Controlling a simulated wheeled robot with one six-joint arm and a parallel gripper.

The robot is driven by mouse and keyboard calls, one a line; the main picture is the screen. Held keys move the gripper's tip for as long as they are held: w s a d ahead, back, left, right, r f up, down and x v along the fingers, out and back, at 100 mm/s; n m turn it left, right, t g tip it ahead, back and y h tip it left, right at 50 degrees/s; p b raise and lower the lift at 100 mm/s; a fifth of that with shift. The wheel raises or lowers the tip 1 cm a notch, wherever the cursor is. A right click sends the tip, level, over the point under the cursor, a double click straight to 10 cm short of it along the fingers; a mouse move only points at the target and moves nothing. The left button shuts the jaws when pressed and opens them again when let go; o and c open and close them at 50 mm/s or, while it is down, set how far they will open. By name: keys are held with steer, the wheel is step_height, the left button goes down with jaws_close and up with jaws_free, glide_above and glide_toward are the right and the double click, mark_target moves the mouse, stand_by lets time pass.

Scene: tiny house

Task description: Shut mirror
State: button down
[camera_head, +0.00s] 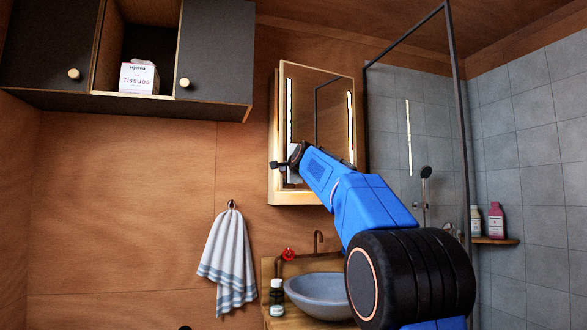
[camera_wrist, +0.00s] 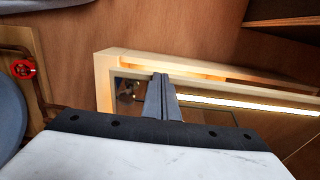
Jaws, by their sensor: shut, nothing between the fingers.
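The mirror (camera_head: 321,95) is the wood-framed door of a cabinet on the back wall, with lit strips on its face. In the wrist view, its pale frame (camera_wrist: 104,88) lies around the tip of my gripper, and a lit strip shows on the right. A narrow gap shows between the frame and the cabinet body, so the door looks slightly ajar. My gripper (camera_head: 277,165) is shut and empty at the mirror's lower left edge. In the wrist view, my gripper's fingertips (camera_wrist: 160,77) overlap the frame's edge; I cannot tell whether they touch it.
A grey basin (camera_head: 320,292) and a dark bottle (camera_head: 277,297) stand on the wooden counter below. A striped towel (camera_head: 228,262) hangs at left. Dark wall cabinets (camera_head: 216,52) are at upper left. A shower with a dark frame (camera_head: 455,70) is at right.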

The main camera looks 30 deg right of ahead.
steer(key=shift+w, duration=1.65)
steer(key=s+a, duration=0.3)
steer(key=s, duration=1.4)
steer(key=shift+a, duration=0.2)
